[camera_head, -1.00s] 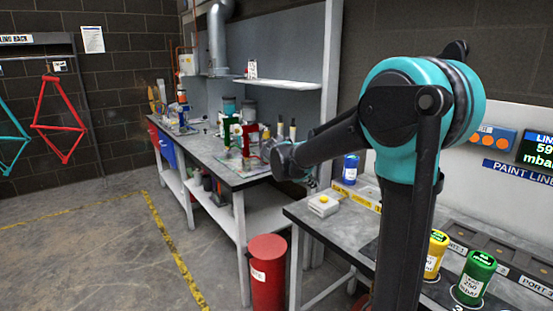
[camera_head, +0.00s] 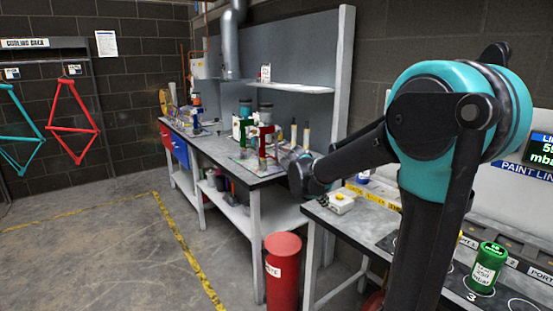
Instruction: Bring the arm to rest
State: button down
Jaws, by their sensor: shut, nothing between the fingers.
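My arm (camera_head: 425,120) stands at the right, with a large teal joint at its top and a dark upright link below. A dark link (camera_head: 350,155) reaches left and slightly down from it. It ends in a rounded dark joint (camera_head: 304,178), seen in front of the gap between the two benches. No object is seen held by the arm.
The far bench (camera_head: 233,167) holds clamps and bottles. Frames hang at left; the floor (camera_head: 95,255) is clear.

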jog(key=s+f+m+y, duration=0.2)
jog(key=s+f+m, duration=0.3)
jog(key=s, duration=0.3)
jog(key=s+d+f+m+y, duration=0.1)
jog(key=s+f+m, duration=0.3)
jog(key=s, duration=0.4)
jog(key=s+d+f+m+g+y, duration=0.1)
jog(key=s+f+m+y, duration=0.1)
jog(key=s+f+m, duration=0.3)
jog(key=s+f, duration=0.1)
jog(key=s, duration=0.3)
jog(key=shift+m+y, duration=0.3)
jog(key=shift+y, duration=0.1)
